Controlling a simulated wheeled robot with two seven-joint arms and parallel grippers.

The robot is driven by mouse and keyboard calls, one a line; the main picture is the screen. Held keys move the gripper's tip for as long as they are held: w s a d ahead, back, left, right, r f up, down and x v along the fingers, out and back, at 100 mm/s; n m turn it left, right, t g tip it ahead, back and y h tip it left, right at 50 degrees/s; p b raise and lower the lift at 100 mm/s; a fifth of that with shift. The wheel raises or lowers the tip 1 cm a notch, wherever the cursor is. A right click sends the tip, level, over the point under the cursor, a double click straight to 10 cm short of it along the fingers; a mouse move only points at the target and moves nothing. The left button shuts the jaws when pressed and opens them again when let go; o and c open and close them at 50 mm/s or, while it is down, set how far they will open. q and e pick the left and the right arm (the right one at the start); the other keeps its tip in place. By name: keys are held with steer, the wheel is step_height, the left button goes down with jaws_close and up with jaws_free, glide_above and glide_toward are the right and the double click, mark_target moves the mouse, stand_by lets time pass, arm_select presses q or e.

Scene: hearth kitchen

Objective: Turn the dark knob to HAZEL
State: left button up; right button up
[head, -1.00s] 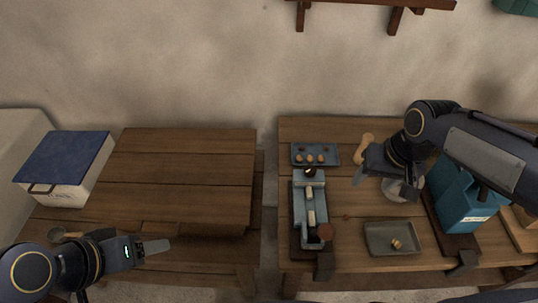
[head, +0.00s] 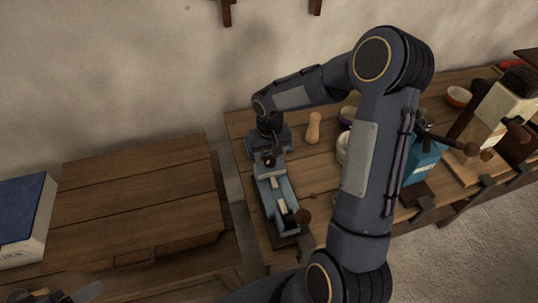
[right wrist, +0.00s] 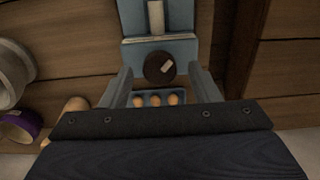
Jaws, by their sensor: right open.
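The dark round knob (right wrist: 159,68) with a pale mark on its face sits at the end of a blue-grey device in the right wrist view. In the head view the device (head: 283,205) lies lengthwise on the right bench. My right gripper (right wrist: 160,72) is open, with one finger on either side of the knob; I cannot tell whether they touch it. In the head view the right gripper (head: 268,154) is over the device's far end. No HAZEL lettering is readable. My left gripper (head: 85,294) shows only partly at the bottom left edge.
A blue tray (right wrist: 145,99) with several rounded tan pieces lies beside the knob. A wooden peg-like piece (head: 313,128), a white bowl (head: 342,147) and a teal box (head: 422,163) stand to the right.

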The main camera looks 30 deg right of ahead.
steer(key=shift+f, duration=0.35)
steer(key=c, duration=1)
